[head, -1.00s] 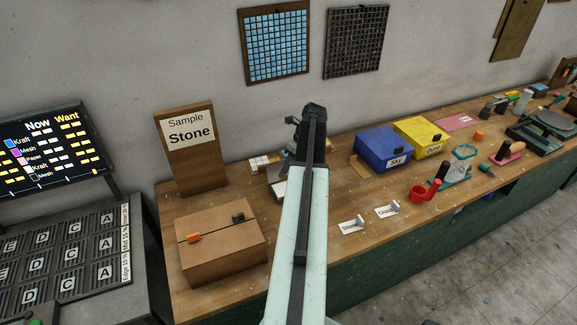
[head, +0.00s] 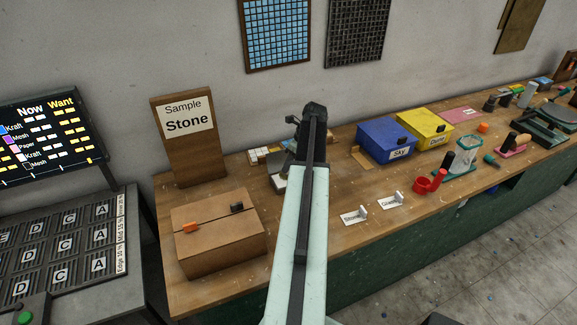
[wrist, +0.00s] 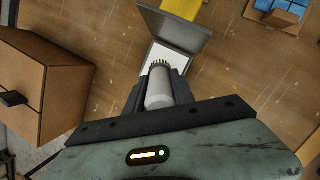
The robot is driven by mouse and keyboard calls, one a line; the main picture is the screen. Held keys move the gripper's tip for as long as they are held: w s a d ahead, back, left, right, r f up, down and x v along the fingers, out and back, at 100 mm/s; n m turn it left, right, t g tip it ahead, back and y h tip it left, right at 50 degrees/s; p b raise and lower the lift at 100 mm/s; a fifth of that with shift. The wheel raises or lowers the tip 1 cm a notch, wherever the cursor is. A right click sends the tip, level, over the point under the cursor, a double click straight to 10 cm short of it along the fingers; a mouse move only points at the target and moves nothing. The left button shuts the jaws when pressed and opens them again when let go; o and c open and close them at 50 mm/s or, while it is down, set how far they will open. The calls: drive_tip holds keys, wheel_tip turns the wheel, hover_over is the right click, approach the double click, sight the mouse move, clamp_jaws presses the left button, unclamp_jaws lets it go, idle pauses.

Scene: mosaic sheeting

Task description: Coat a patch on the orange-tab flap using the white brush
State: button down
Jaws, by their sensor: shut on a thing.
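My gripper (wrist: 158,92) is shut on the white brush (wrist: 158,88), a pale cylinder with a dark bristle tip pointing away from the wrist. In the wrist view the bristles are at the white inside of a small grey open-lidded container (wrist: 180,38); I cannot tell whether they touch it. In the head view my arm hides most of the gripper and brush.
The Stone sample stand (head: 187,150) rises behind the box. A blue box (head: 385,140) and yellow box (head: 424,129) stand right of my arm. A red cup (head: 423,185) and small label cards (head: 354,215) lie nearer the front edge. Bare bench (head: 330,200) lies between.

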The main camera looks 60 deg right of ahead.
drive_tip(key=shift+f+b, duration=0.65)
idle(1.4)
wheel_tip(320, 180, up, 7)
drive_tip(key=p, duration=0.7)
drive_tip(key=shift+r, duration=0.1)
